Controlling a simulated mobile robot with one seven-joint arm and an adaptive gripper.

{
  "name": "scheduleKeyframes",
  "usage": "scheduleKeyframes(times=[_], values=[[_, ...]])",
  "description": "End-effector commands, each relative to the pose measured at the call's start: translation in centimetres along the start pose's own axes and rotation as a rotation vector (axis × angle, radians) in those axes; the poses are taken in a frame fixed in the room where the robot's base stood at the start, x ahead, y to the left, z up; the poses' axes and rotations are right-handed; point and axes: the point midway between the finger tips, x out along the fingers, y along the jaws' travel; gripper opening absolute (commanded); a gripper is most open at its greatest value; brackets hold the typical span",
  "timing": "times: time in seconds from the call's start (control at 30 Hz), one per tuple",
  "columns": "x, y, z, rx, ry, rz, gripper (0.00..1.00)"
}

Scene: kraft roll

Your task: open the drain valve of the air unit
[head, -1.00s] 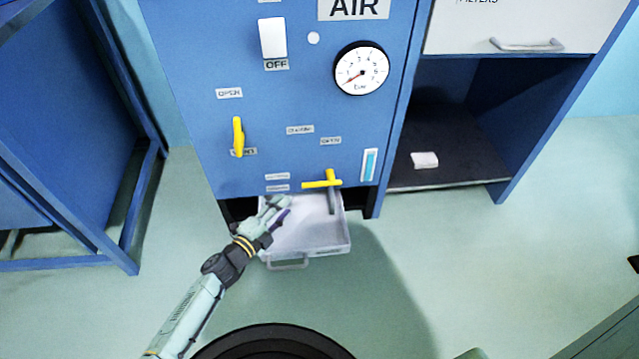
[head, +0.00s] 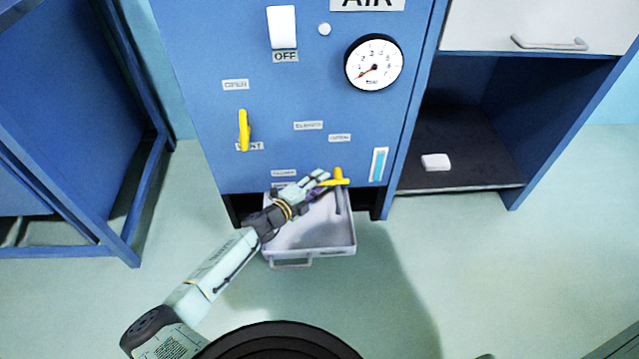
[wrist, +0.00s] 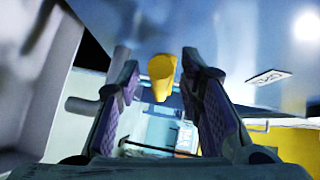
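The drain valve's yellow handle (head: 339,179) is low on the blue air unit (head: 310,95), above a grey outlet pipe (head: 338,200). It lies about level, pointing left. My gripper (head: 322,179) is at the handle's left end and covers part of it. In the wrist view, the yellow handle (wrist: 161,76) shows end-on between the two spread fingers of my gripper (wrist: 160,70), with gaps on both sides. The gripper is open. Whether the handle is fully between the fingertips or just beyond them is hard to tell.
A pale tray (head: 350,246) sits pulled out under the pipe, below my gripper. A yellow vent handle (head: 244,130) hangs upright at the left. The gauge (head: 374,62) and the switch (head: 282,27) marked OFF are above. An open cabinet (head: 455,135) stands at the right.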

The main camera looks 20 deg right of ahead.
Motion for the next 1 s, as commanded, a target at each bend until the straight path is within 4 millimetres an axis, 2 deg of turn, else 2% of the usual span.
scheduleKeyframes(times=[0.33, 0.83, 1.0], values=[[0.38, 0.0, 0.0, -0.001, -0.001, 0.0, 0.33], [0.36, 0.02, -0.01, -0.001, 0.0, 0.0, 0.0], [0.36, 0.04, -0.01, 0.0, 0.0, 0.0, 0.0]])
